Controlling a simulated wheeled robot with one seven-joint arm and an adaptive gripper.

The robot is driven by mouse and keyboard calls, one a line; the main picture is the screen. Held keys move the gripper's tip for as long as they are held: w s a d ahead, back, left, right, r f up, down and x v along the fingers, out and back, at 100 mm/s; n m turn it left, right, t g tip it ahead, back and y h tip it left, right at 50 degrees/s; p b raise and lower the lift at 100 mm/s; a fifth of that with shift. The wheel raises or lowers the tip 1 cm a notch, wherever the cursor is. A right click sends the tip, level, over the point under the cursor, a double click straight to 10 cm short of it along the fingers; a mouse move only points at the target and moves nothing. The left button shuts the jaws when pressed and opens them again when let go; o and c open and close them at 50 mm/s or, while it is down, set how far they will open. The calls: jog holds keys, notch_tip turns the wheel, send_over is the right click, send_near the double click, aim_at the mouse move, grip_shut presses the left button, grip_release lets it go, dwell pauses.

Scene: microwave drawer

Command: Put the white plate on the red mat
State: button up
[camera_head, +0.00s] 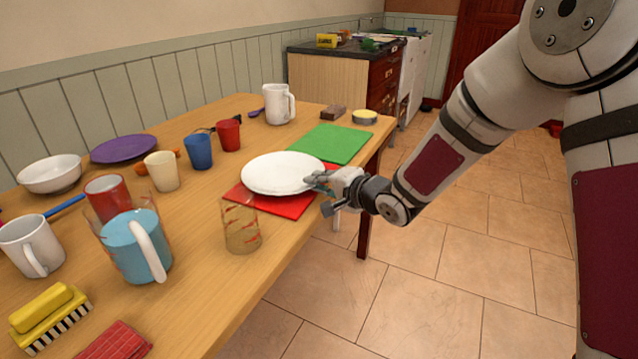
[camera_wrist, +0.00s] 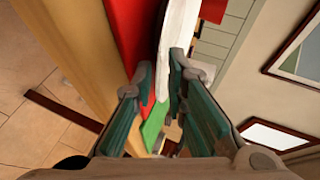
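The white plate (camera_head: 283,173) is over the red mat (camera_head: 292,206), near the table's right edge. It covers much of the mat and overhangs its far left side; I cannot tell whether it touches it. My gripper (camera_head: 318,182) is at the plate's right rim. In the wrist view, the plate (camera_wrist: 178,28) is seen edge-on, its rim passing between the fingertips of my gripper (camera_wrist: 164,72). The rim is close to the right finger; whether both fingers press on it is unclear. The red mat (camera_wrist: 132,30) shows left of the plate there.
A green mat (camera_head: 330,143) lies behind the red one. A clear patterned glass (camera_head: 241,228) stands close to the red mat's front left corner. Red (camera_head: 229,135) and blue (camera_head: 198,151) cups stand left of the plate. Open floor lies to the right.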

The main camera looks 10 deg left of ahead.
jog(key=shift+r, duration=0.15)
jog(key=p+v, duration=0.3)
jog(key=v, duration=0.9)
jog(key=shift+d, duration=0.1)
jog(key=s+d+r+n+g+h, duration=0.1)
jog(key=s+d+r+h, duration=0.1)
jog(key=s+d+h, duration=0.3)
jog(key=s+d+r+n+h, duration=0.1)
jog(key=s+d+r+h, duration=0.1)
jog(key=d, duration=0.5)
jog(key=s+d+r+n+g+h, duration=0.1)
jog(key=s+d+r+h, duration=0.2)
jog(key=d, duration=0.4)
jog(key=s+r+n+g, duration=0.1)
jog(key=s+n+g, duration=0.2)
jog(key=s, duration=2.6)
jog(key=g, duration=0.4)
jog(key=shift+d+r+n, duration=0.25)
jog(key=shift+r+n, duration=0.05)
jog(key=shift+n, duration=0.1)
